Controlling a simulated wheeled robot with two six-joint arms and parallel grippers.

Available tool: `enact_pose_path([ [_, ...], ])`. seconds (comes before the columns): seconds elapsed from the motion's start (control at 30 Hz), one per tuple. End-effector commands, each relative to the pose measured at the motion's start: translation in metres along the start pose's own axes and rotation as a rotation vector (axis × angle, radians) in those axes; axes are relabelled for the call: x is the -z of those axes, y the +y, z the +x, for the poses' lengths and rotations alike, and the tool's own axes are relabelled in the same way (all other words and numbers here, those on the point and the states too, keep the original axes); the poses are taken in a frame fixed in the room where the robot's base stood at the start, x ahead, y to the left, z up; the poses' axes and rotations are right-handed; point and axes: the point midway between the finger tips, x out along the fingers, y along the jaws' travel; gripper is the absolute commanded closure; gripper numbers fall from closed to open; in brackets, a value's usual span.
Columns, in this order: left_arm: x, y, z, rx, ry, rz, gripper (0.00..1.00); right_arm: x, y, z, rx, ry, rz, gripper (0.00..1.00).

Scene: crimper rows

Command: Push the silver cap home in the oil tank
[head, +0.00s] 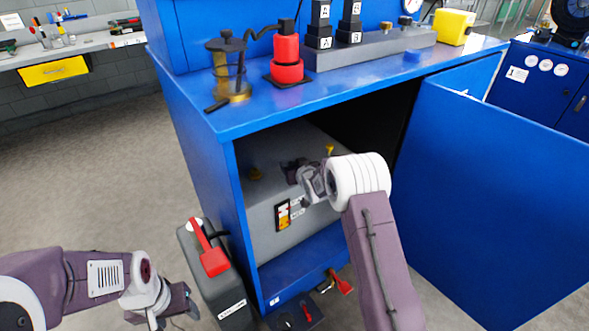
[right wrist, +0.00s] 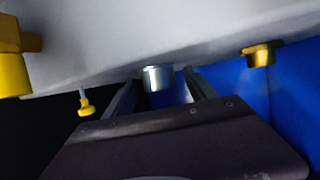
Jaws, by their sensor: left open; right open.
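The grey oil tank (head: 262,215) stands inside the open blue cabinet; its underside or edge fills the top of the right wrist view (right wrist: 120,40). The silver cap (right wrist: 158,78) shows in the right wrist view on the tank, and I cannot tell how deep it sits. My right gripper (head: 292,170) is at the tank's top, open; in its wrist view the two fingers (right wrist: 162,90) stand either side of the cap, with no clear contact. The cap is hidden in the head view. My left gripper (head: 172,305) is open and empty, low outside the cabinet.
A brass cap (right wrist: 262,55) and a yellow fitting (right wrist: 84,106) are near the silver cap. The cabinet door (head: 490,190) stands open at right. A dark can with a red handle (head: 214,262) stands left of the cabinet. Tools (head: 338,282) lie at its front.

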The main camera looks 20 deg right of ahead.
Motion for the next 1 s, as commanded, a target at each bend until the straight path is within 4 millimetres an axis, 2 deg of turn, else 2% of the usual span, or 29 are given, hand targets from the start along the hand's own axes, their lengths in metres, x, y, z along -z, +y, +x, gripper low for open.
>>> enact_pose_path([
  [0.13, 0.000, 0.000, -0.001, 0.000, 0.000, 0.000, 0.40, 0.000, 0.000, 0.000, 0.000, -0.001, 0.000, 0.35],
  [0.17, 0.000, 0.000, -0.001, 0.000, 0.000, 0.000, 0.40, 0.000, 0.000, 0.000, 0.000, -0.001, 0.000, 0.38],
  [0.3, 0.000, 0.000, -0.001, 0.000, 0.000, 0.000, 0.40, 0.000, 0.000, 0.000, 0.000, -0.001, 0.000, 0.77],
  [0.37, 0.000, 0.000, -0.001, 0.000, 0.000, 0.000, 0.40, 0.000, 0.000, -0.001, 0.000, -0.001, 0.000, 0.93],
  [0.4, 0.000, 0.000, -0.001, 0.000, 0.000, 0.000, 0.40, 0.000, 0.000, -0.001, 0.000, -0.001, 0.000, 0.99],
  [0.77, 0.000, 0.000, -0.003, 0.000, 0.000, 0.000, 0.40, 0.005, 0.000, -0.002, 0.000, 0.000, 0.000, 0.99],
  [0.87, 0.001, 0.000, -0.009, 0.000, 0.000, 0.000, 0.40, 0.016, 0.000, -0.007, 0.000, 0.001, 0.000, 0.99],
  [1.0, 0.002, 0.000, -0.021, 0.000, 0.000, 0.000, 0.40, 0.041, 0.000, -0.017, 0.000, 0.002, -0.001, 0.99],
])
